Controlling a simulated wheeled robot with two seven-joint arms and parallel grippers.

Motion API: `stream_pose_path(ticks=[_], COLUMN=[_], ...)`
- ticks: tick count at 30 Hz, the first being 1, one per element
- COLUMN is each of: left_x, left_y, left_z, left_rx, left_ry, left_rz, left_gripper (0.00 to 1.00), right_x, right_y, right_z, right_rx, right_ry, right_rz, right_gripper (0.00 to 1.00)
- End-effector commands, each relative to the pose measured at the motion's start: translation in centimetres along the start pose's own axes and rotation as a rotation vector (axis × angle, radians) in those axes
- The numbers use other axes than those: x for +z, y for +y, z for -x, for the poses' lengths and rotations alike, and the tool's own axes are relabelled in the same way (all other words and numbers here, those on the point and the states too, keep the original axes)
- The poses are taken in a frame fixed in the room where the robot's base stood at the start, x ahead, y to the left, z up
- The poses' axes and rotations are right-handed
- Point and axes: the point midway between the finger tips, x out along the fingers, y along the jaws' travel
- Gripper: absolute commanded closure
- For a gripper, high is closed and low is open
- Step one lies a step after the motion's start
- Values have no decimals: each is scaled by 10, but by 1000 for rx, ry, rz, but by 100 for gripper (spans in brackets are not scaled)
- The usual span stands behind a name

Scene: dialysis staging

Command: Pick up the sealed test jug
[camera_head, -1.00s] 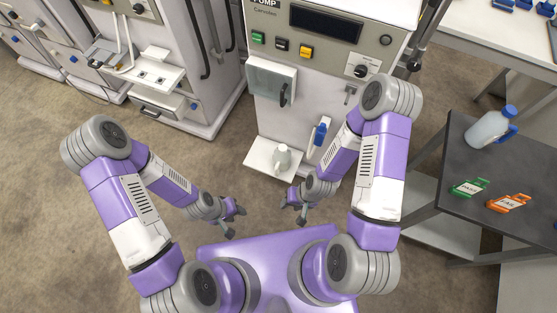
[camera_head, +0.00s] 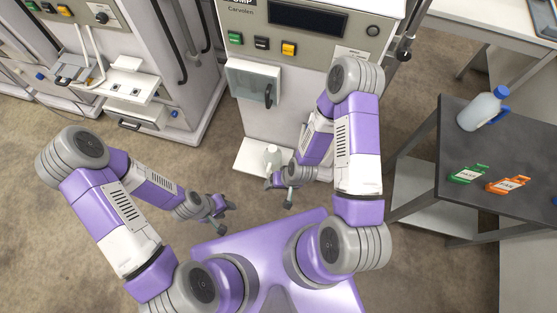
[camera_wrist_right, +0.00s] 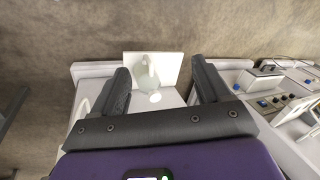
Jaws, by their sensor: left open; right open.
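A pale, translucent jug (camera_head: 272,155) stands on the low white shelf (camera_head: 250,158) at the front of the pump machine. A larger translucent jug with a blue cap (camera_head: 482,111) stands on the dark table at the right; I cannot tell from labels which one is the sealed test jug. My right gripper (camera_head: 279,192) is open and empty, just in front of the shelf. In the right wrist view the pale jug (camera_wrist_right: 148,72) shows between the open fingers, beyond them and apart from them. My left gripper (camera_head: 226,216) is open and empty over the floor.
The dark table (camera_head: 450,145) also holds a green tag (camera_head: 468,174) and an orange tag (camera_head: 507,185). The pump machine (camera_head: 270,75) rises behind the shelf. Another machine (camera_head: 120,60) stands at the left. The floor between my left gripper and the machines is clear.

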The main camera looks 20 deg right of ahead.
Motion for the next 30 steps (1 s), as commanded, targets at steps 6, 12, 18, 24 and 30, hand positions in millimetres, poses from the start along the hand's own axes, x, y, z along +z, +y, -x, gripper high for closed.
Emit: stream_pose_path(ticks=[6, 12, 18, 24, 30], left_x=[-3, -5, -6, -7, -7], left_y=[-28, -46, -56, -59, -62], left_z=[-72, -122, -147, -155, -164], left_rx=[-1, -1, -1, -1, -1], left_ry=[-1, -1, -1, 0, 0], left_rz=[3, 2, 2, 2, 2], left_gripper=[57, 57, 57, 57, 57], right_x=[-81, -144, -171, -184, -204], right_y=[42, 66, 70, 69, 68], right_z=[-124, -189, -212, -216, -226], right_rx=[91, 170, 203, 212, 211], right_ry=[379, 749, 988, 1066, 1067], right_rz=[70, 181, 271, 299, 299], right_gripper=[24, 24, 24, 24, 24])
